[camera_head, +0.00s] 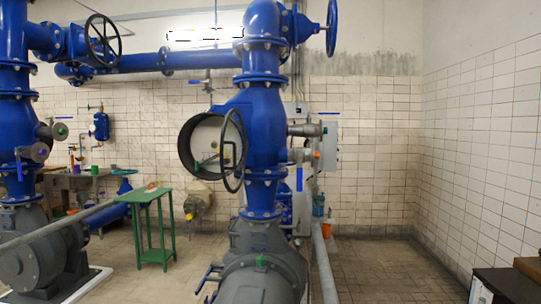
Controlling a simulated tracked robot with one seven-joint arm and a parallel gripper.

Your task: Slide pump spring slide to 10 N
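I cannot make out a pump spring slide or a newton scale for certain at this size. The large blue vertical pipe (264,120) stands in the middle, above a grey pump body (260,265). A round black-rimmed opening (187,145) faces left on this pipe, with a black ring-shaped handle (240,172) at its right side. Small fittings inside the opening are too small to read. A grey cylindrical fitting (305,130) sticks out to the right of the pipe. My gripper is not in view.
A green table (152,198) stands left of the pump, with a small object on top. A grey motor (40,262) is at the lower left. A dark box-like object (502,285) is at the lower right. The tiled floor (385,265) to the right is clear.

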